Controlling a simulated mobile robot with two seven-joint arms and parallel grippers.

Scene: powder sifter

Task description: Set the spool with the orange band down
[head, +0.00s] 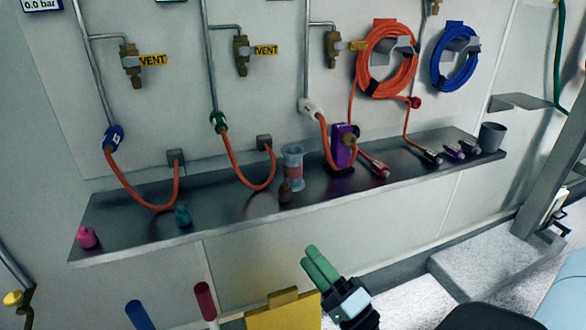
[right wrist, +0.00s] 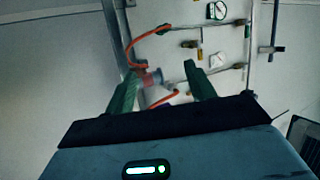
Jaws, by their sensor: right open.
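The spool with the orange band (head: 293,168) is grey with a reddish-orange band around its middle. It stands upright on the dark shelf (head: 225,215), near the shelf's middle. My right gripper (head: 314,262) is below and in front of the shelf, apart from the spool. In the right wrist view its two green fingers (right wrist: 162,84) are spread with nothing held, and the spool (right wrist: 151,77) shows beyond them. My left gripper is in neither view.
A small brown stopper (head: 285,192) is just in front of the spool. A purple block (head: 343,146) stands to its right, with orange hoses around it. Pink (head: 87,237) and teal (head: 183,215) stoppers sit at the left; a grey cup (head: 491,137) stands at the right end.

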